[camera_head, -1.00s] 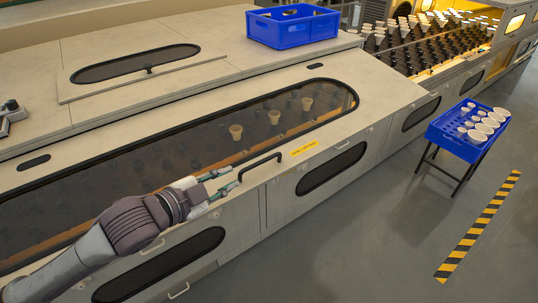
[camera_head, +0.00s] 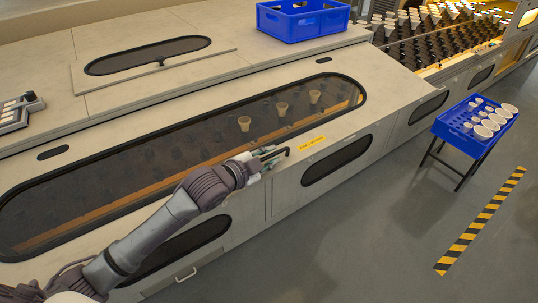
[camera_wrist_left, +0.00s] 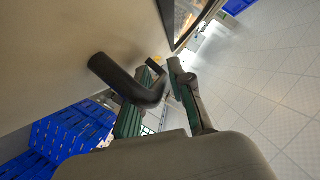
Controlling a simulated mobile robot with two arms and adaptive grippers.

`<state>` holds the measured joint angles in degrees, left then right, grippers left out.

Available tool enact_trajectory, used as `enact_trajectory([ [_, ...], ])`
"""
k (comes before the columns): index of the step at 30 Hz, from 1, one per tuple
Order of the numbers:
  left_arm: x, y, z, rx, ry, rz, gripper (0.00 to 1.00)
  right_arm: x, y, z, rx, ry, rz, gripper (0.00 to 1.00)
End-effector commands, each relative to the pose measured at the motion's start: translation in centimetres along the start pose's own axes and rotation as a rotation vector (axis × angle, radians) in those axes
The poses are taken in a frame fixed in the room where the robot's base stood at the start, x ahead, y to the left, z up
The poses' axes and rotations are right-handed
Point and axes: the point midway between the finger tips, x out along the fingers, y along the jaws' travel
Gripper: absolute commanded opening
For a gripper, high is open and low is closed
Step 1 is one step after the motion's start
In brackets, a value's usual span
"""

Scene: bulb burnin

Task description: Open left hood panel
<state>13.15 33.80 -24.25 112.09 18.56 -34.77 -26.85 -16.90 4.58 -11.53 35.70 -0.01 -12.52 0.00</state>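The left hood panel (camera_head: 120,138) is a beige sloped cover with a long dark window, and it lies closed. Bulbs (camera_head: 244,123) show through its window. A black bar handle (camera_head: 284,159) sits at its front edge, partly hidden by my left gripper (camera_head: 271,154). In the left wrist view the handle (camera_wrist_left: 125,80) reaches in from the left to the fingers of my left gripper (camera_wrist_left: 160,95). The green-padded fingers are apart, and the handle's bend overlaps the left finger and the gap. I cannot tell whether they touch. My right gripper is not in view.
A yellow label (camera_head: 312,142) is beside the handle. A blue crate (camera_head: 290,28) stands on the machine top. A blue tray (camera_head: 455,138) of bulbs stands on a stand at right. The floor (camera_head: 370,235) in front is clear, with a striped strip (camera_head: 480,222).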

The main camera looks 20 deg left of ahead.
Motion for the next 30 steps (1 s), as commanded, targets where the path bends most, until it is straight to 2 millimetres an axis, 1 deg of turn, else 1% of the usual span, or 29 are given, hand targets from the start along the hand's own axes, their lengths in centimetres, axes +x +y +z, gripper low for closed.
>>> enact_trajectory([
  [3, 0.0, 0.0, 0.0, 0.0, 0.0, 0.0, 0.22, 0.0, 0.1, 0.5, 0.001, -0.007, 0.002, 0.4],
  [7, 0.0, 0.0, 0.0, 0.0, 0.0, 0.0, 0.0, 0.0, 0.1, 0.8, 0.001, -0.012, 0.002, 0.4],
  [17, -0.1, 0.0, 0.0, -0.001, -0.001, 0.001, 0.0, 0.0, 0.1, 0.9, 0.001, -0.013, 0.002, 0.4],
  [19, 0.1, 0.3, 0.3, 0.003, -0.001, -0.001, 0.0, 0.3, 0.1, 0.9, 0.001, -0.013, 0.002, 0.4],
  [23, 0.8, 1.8, 2.1, 0.045, -0.003, -0.017, 0.0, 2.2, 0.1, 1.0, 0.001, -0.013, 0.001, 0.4],
  [27, 1.8, 3.7, 4.7, 0.121, -0.006, -0.048, 0.0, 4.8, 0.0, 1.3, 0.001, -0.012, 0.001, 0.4],
  [30, 2.4, 4.5, 6.1, 0.17, -0.006, -0.068, 0.0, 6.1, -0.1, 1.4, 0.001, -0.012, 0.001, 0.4],
])
